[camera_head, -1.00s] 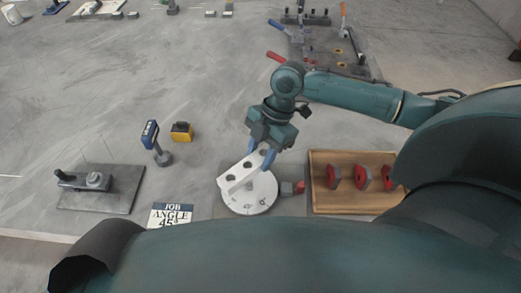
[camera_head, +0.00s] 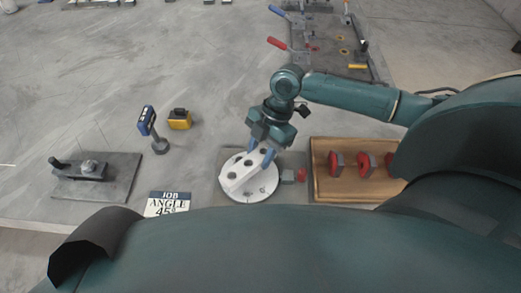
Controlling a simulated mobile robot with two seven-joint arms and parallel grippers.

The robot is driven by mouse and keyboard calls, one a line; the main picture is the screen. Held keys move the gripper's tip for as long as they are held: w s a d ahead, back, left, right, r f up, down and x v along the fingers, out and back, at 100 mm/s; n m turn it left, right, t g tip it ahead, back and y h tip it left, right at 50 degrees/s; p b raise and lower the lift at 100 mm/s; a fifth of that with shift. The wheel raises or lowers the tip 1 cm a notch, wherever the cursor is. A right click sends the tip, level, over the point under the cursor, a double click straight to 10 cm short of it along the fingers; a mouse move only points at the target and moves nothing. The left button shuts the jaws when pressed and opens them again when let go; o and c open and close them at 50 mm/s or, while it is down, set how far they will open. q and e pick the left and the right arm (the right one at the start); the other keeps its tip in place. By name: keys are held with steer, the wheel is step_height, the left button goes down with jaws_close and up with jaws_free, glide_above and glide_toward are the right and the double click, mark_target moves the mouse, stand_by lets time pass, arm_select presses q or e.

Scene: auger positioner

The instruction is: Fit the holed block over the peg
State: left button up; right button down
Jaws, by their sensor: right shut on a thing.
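The white holed block (camera_head: 233,184) has several round holes in its top face. My right gripper (camera_head: 262,155) is shut on its far right end. The block is over the white round disc (camera_head: 262,190) and covers much of it. I cannot tell whether the block touches the disc or is just above it. No peg can be made out on the disc; the block and gripper hide that part. My left gripper is not in view.
A wooden tray (camera_head: 345,198) with red-and-grey pieces stands right of the disc, with a red knob (camera_head: 301,175) between. On the left are a job angle sign (camera_head: 167,203), a blue gauge (camera_head: 147,121), a yellow box (camera_head: 180,119) and a dark plate (camera_head: 121,181).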

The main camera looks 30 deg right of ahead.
steer(key=shift+w+r+p, duration=0.1)
steer(key=shift+r+p, duration=0.05)
steer(key=shift+p, duration=0.2)
stand_by(0.6)
steer(key=shift+p, duration=0.65)
stand_by(0.9)
steer(key=shift+f+b, duration=0.65)
steer(key=shift+f, duration=0.8)
